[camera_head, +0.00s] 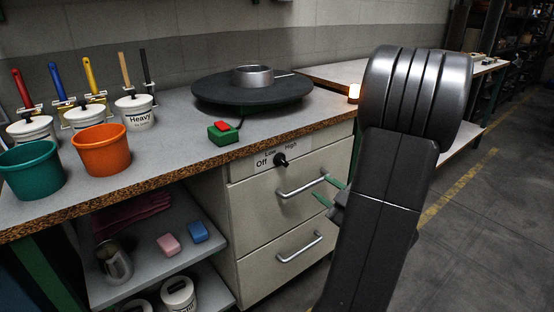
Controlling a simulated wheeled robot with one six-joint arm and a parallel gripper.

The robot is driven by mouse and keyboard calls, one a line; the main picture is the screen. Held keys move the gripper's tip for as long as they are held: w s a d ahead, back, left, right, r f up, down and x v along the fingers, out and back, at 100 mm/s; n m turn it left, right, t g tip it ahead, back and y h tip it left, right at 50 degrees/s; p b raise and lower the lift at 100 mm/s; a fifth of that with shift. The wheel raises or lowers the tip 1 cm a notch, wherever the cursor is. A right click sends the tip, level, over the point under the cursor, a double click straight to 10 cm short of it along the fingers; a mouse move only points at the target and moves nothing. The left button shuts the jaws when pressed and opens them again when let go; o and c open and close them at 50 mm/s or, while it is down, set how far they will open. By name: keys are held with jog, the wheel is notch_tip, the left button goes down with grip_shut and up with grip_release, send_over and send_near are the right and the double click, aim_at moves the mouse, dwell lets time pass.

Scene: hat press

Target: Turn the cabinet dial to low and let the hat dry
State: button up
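The cabinet dial (281,160) is a small black knob on the front of the cabinet (250,195), above the upper drawer. The words Off, Low and High are printed around it. Its pointer is too small to read surely. My gripper (328,191) has two green fingertips, spread apart with nothing seen between them. It is to the right of and below the dial, near the right end of the upper drawer handle, and not touching the dial. My dark arm hides the cabinet's right side. No hat can be clearly made out.
A wide dark disc with a metal ring (253,75) sits on the counter. A green box with a red button (223,132) lies before it. Drawer handles (302,187) stick out below the dial. Buckets (101,150) and brush pots stand left. A small lamp (354,92) glows behind.

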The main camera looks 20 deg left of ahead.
aim_at(285, 163)
jog(key=shift+n+g+y, duration=0.3)
jog(key=shift+n+y, duration=0.1)
jog(key=shift+y, duration=0.2)
jog(key=x, duration=0.4)
jog(key=b+x, duration=0.1)
jog(key=x, duration=0.9)
jog(key=shift+s+a+r+b, duration=0.3)
jog(key=shift+a+r+b, duration=0.05)
jog(key=shift+a+b, duration=0.05)
jog(key=shift+c, duration=0.5)
grip_shut()
